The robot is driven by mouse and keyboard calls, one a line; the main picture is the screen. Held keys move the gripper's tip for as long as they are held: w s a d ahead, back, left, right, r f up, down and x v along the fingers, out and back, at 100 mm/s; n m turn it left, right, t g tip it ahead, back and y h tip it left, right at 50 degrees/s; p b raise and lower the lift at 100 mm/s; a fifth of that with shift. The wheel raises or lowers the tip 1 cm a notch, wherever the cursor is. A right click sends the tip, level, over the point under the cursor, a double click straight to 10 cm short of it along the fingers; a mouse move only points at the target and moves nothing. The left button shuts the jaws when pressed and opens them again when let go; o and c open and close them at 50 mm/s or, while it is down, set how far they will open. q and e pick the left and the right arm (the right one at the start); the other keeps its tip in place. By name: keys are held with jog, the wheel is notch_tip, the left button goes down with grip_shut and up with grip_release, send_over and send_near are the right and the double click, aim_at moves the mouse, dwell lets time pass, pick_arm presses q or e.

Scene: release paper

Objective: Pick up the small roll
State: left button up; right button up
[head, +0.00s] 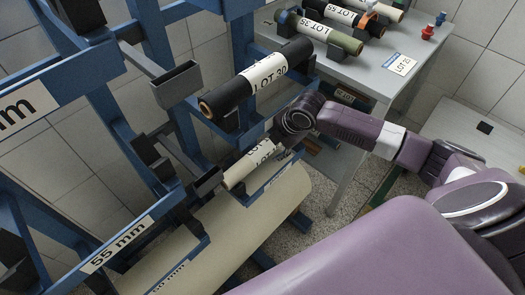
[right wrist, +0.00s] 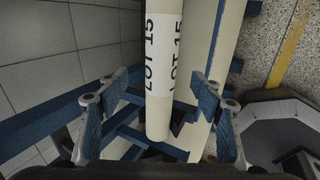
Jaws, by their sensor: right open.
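The small cream roll (head: 236,176) with a white LOT 15 label lies on the blue rack, below a black roll. In the right wrist view the small roll (right wrist: 158,118) runs lengthwise between my open fingers. My right gripper (head: 283,142) is at the roll's right part in the head view and partly hides it. The right wrist view shows the gripper (right wrist: 160,88) with a finger on each side of the roll and gaps on both sides. Contact cannot be seen. My left gripper is out of view.
The black roll (head: 231,93) with a white label lies on the rack above. A grey table (head: 385,85) with several rolls stands at the back right. Blue rack posts and grey holders stand to the left.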

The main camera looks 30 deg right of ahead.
aim_at(263, 150)
jog(key=x, duration=0.7)
jog(key=shift+d+f, duration=0.25)
jog(key=shift+f, duration=0.05)
jog(key=c, duration=1.5)
jog(key=shift+w, duration=0.1)
jog(key=shift+c, duration=0.7)
jog(key=shift+r, duration=0.1)
